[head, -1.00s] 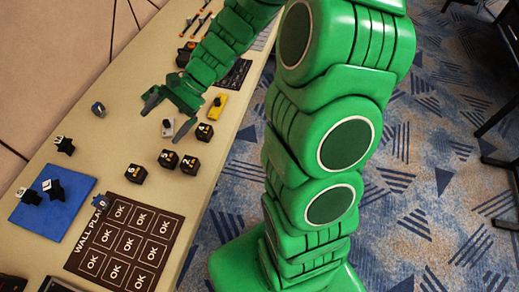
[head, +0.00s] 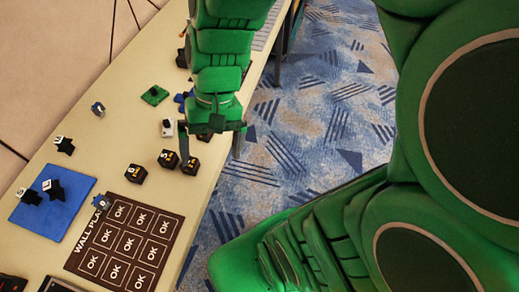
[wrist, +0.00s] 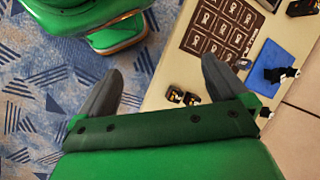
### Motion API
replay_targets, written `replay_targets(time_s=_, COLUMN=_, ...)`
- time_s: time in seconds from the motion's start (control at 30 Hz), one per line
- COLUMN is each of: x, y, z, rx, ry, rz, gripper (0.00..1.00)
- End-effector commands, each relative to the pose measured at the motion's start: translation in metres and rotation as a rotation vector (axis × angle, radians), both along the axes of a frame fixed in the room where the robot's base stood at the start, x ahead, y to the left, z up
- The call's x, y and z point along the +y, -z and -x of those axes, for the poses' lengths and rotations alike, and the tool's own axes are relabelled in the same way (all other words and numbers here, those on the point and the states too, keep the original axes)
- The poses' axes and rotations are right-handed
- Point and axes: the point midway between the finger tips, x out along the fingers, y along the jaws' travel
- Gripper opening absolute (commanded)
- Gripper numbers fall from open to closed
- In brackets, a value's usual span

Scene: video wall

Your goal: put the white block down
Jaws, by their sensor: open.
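A small white block (head: 167,128) with a dark mark stands on the table (head: 60,105), just left of my gripper in the head view. My gripper (head: 210,143) is open, with its fingers apart near the table's right edge. No held thing shows between them. In the wrist view my gripper (wrist: 160,85) is open too, with carpet and table edge between the fingers. The white block cannot be made out in the wrist view.
Black cubes with yellow marks (head: 136,173) sit nearby. The dark WALL PLAN board (head: 172,222) and a blue mat (head: 27,212) with black pieces lie in front. A green piece (head: 154,95) lies behind. Carpeted floor (head: 300,130) lies beyond the right edge.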

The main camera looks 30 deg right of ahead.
Motion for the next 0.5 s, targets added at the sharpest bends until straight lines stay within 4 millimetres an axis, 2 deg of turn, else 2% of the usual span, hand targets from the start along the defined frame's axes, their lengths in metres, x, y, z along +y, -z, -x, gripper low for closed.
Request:
replay_targets(time_s=0.2, x=-0.031, y=-0.012, z=0.035, rx=-0.064, ry=-0.099, rz=0.128, gripper=1.00)
replay_targets(time_s=0.5, x=-0.066, y=-0.025, z=0.063, rx=-0.120, ry=-0.172, rz=0.260, gripper=1.00)
